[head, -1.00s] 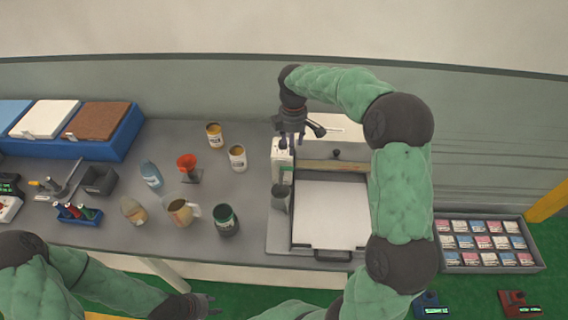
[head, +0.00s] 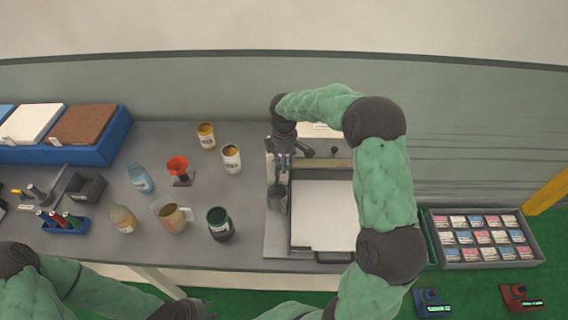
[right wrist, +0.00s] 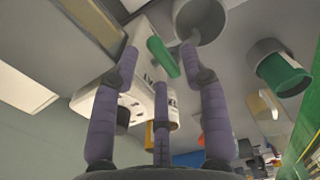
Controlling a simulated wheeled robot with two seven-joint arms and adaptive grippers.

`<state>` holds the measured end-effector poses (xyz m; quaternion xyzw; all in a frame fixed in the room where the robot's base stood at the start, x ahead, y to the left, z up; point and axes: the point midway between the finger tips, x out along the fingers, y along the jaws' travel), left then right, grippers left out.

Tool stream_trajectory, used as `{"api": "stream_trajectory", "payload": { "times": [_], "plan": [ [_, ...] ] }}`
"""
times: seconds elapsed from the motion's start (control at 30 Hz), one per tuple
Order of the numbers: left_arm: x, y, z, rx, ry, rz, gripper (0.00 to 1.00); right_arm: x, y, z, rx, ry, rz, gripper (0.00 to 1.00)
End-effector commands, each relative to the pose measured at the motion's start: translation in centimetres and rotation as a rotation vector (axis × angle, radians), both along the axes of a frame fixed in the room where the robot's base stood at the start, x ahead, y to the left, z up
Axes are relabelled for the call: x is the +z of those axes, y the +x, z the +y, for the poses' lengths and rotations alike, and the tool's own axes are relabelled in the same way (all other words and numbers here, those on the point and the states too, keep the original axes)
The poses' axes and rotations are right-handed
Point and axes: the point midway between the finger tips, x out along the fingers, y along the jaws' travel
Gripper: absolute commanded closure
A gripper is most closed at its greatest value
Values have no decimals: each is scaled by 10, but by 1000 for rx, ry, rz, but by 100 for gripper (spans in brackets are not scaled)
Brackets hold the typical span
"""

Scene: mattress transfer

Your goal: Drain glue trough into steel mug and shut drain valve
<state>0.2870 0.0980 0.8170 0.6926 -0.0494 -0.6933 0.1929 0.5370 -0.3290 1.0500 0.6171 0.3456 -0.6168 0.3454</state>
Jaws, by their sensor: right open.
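My right gripper (head: 281,168) is over the left side of the glue machine (head: 274,238), fingers pointing down at a white valve block (right wrist: 148,70). In the right wrist view its purple fingers (right wrist: 160,72) are spread, with the green valve lever (right wrist: 163,57) between their tips; contact is unclear. A grey steel mug (head: 277,202) stands on the machine's left side, just in front of the valve; it also shows in the right wrist view (right wrist: 203,18). A brown strip (head: 325,162), perhaps the trough, runs behind the white sheet. My left gripper (head: 192,308) is partly cut off at the bottom edge.
A beaker (head: 172,216), a dark green jar (head: 219,225), an orange funnel (head: 178,166), bottles and two cans stand left of the machine. A blue bin (head: 118,135) is at the back left. A tray of small packets (head: 436,262) is on the right.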

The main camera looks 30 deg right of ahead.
Motion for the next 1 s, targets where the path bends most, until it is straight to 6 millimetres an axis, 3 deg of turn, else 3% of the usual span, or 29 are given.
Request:
{"api": "stream_trajectory", "payload": {
  "times": [0.13, 0.47, 0.6, 0.63, 1.0],
  "plan": [
    [-1, 0, 0, 0, 0, 0, 62, -11, 0, 0, 0, 0, 1, 55],
    [-1, 0, 0, 0, 0, 0, 62, -13, 0, 0, 0, 0, 0, 55],
    [-1, 0, 0, 0, 0, 0, 62, -13, 0, 0, 0, 0, 0, 94],
    [-1, 0, 0, 0, 0, 0, 62, -13, 0, 0, 0, 0, 0, 100],
    [-1, 0, 0, 0, 0, 0, 62, -13, -1, 0, -29, 0, 0, 100]
  ]
}}
